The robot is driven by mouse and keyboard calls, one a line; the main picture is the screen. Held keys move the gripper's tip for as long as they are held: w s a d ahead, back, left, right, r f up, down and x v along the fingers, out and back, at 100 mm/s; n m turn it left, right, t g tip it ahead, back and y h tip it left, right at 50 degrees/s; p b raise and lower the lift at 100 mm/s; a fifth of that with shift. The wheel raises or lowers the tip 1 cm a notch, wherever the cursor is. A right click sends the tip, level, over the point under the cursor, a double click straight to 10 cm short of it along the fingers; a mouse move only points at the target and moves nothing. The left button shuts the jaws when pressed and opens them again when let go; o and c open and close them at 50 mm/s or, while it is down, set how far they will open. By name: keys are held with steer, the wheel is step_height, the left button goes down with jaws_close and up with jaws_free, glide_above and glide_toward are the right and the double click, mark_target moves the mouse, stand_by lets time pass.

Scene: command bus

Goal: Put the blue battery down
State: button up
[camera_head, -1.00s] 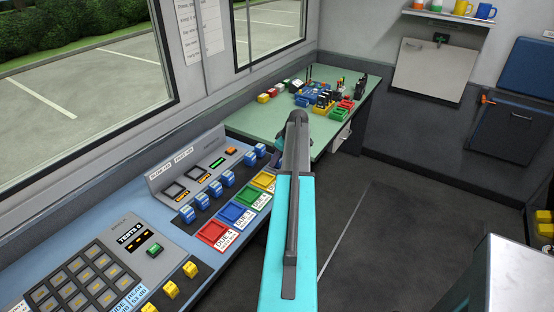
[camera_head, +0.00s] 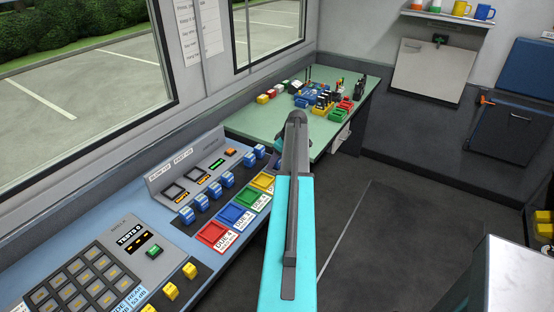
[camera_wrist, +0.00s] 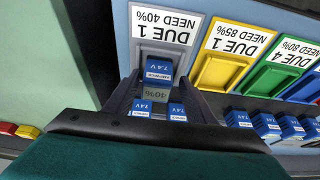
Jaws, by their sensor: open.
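A blue battery (camera_wrist: 158,67) marked 7.4V lies between the fingers of my gripper (camera_wrist: 158,78) in the wrist view. My gripper is open, with one finger close along each side of the battery. A grey 40% display (camera_wrist: 155,95) shows just below its blue face. In the head view my arm hides the battery and most of my gripper.
Yellow (camera_wrist: 218,72), green (camera_wrist: 262,78) and blue (camera_wrist: 305,88) trays lie to the right in the wrist view. Several blue batteries (camera_head: 201,200) stand in a row behind the trays in the head view. A red tray (camera_head: 212,234) is nearest. A green table (camera_head: 245,125) is beyond.

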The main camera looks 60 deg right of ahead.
steer(key=b+v, duration=0.2)
steer(key=v, duration=1)
steer(key=shift+d+b, duration=0.2)
steer(key=shift+b, duration=0.1)
stand_by(0.4)
